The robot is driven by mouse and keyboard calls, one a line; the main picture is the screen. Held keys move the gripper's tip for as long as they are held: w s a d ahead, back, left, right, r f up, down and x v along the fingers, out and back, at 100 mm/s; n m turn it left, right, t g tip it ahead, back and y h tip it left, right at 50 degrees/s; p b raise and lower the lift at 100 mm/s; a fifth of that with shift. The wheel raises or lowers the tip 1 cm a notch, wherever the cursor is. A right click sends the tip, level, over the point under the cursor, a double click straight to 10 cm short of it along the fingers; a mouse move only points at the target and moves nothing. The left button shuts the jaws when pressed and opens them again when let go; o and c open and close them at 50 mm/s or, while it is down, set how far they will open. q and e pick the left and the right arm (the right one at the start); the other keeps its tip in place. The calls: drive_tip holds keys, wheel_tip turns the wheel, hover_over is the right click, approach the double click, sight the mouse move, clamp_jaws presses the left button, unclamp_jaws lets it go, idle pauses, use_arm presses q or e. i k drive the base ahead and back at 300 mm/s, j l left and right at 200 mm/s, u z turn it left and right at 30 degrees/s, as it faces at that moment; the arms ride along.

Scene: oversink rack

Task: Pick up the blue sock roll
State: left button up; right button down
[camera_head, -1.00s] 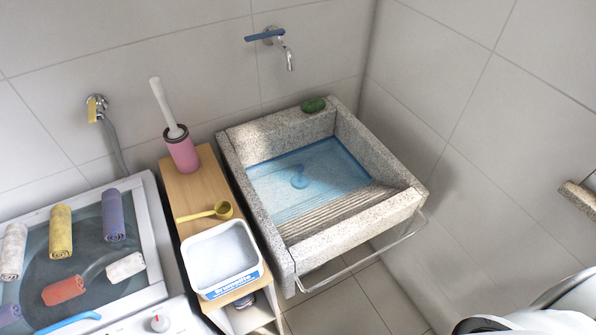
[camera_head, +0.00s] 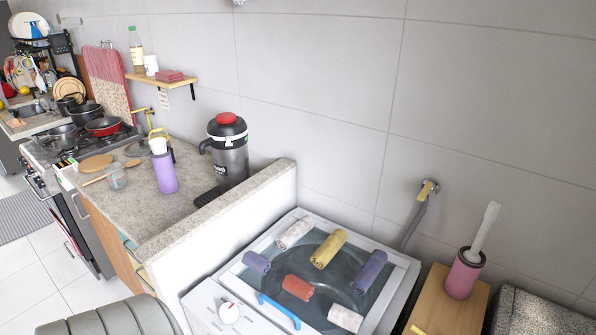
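Two bluish-purple sock rolls lie on the glass lid of the white top-loading washing machine (camera_head: 207,308). One blue-purple roll (camera_head: 369,271) lies at the right side of the lid. The other blue-purple roll (camera_head: 257,262) lies at the left side. Their colours are close, so I cannot tell for certain which is the blue one. A white roll (camera_head: 295,233), a yellow roll (camera_head: 328,248), a red roll (camera_head: 297,287) and another white roll (camera_head: 345,318) lie around them, apart from each other. Neither of my grippers is in view.
A blue handle (camera_head: 279,311) runs along the lid's front. A low wall (camera_head: 222,232) separates the washer from a counter with a black-and-red jug (camera_head: 228,150) and purple bottle (camera_head: 164,170). A wooden stand (camera_head: 440,297) with a pink brush holder (camera_head: 464,273) is at right.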

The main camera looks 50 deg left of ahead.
sight(258, 263)
drive_tip(key=u, duration=1.8)
